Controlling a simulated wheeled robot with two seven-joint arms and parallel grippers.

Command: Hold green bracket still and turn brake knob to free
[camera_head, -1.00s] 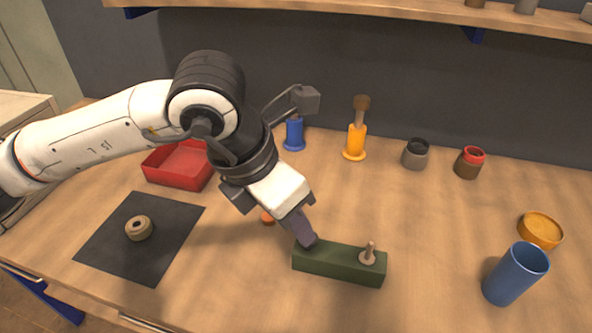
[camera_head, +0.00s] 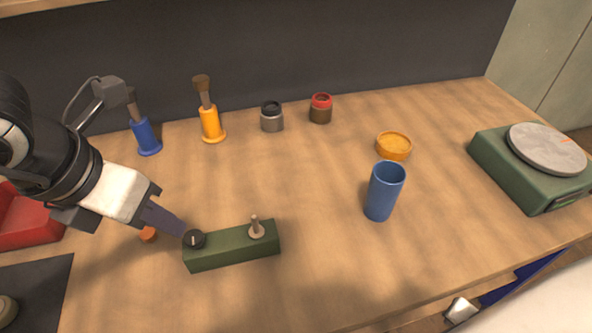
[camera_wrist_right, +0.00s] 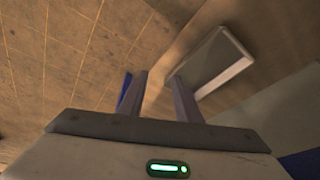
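The green bracket (camera_head: 232,252) is a long block on the table, left of centre in the head view. A round black knob (camera_head: 194,239) with a pale mark sits on its left end, and a beige lever-like peg (camera_head: 256,229) stands on its right part. I take the black knob for the brake knob. My left gripper (camera_head: 179,228) has its purplish fingers at the bracket's left end, close to the knob. Its finger gap is hidden, so I cannot tell whether it grips. My right gripper (camera_wrist_right: 158,82) is open and empty in the wrist view, over the floor near the table.
A blue cup (camera_head: 384,192), an orange dish (camera_head: 394,145) and a green box with a round grey top (camera_head: 490,160) stand to the right. Blue (camera_head: 146,137) and orange (camera_head: 211,124) stands and two small jars are behind. A red tray (camera_head: 25,222) is left.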

